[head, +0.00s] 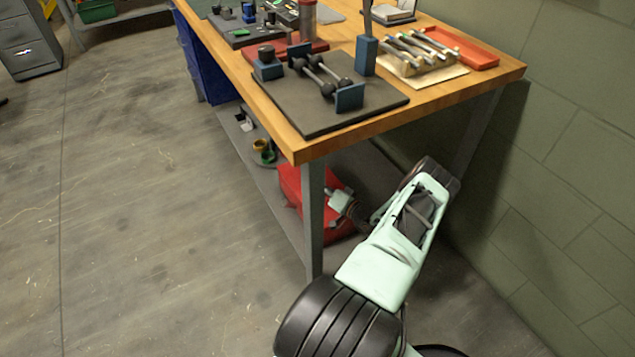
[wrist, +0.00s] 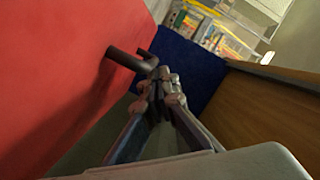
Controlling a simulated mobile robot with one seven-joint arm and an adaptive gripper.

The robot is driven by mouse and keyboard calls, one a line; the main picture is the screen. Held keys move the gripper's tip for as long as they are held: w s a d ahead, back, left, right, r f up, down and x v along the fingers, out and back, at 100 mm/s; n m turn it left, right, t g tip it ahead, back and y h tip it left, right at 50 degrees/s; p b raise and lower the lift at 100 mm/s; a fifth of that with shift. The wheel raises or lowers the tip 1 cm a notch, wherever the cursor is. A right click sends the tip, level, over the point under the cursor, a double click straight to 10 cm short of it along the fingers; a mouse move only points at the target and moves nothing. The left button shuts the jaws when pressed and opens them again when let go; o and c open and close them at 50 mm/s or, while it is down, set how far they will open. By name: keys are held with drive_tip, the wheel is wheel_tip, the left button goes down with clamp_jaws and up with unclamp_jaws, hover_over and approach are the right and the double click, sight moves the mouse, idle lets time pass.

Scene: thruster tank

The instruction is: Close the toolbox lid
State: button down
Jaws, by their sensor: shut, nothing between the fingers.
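The red toolbox (head: 291,184) sits on the lower shelf under the workbench, partly hidden by a table leg and my arm. In the wrist view a broad red face of it (wrist: 60,60) fills the left side, with a dark bar handle (wrist: 132,60) standing out from it. The head view does not show clearly how far its lid is open. My gripper (wrist: 160,82) is shut and empty, its fingertips close beside the handle's near end; I cannot tell whether they touch. In the head view my gripper (head: 338,199) is at the toolbox, under the tabletop.
The wooden workbench top (head: 285,136) is above my gripper, and a grey table leg (head: 313,220) stands close by. A blue bin (head: 196,55) is at the bench's far left side. Small parts (head: 262,150) lie farther along the shelf. The floor to the left is clear.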

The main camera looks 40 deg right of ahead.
drive_tip(key=shift+a+f, duration=0.1)
drive_tip(key=shift+a, duration=0.05)
idle(0.3)
drive_tip(key=s, duration=0.4)
drive_tip(key=s+r, duration=0.1)
drive_tip(key=s, duration=0.3)
drive_tip(key=s+r, duration=0.1)
drive_tip(key=s, duration=0.2)
drive_tip(key=shift+s+a, duration=0.2)
drive_tip(key=shift+s, duration=0.2)
drive_tip(key=shift+d, duration=0.1)
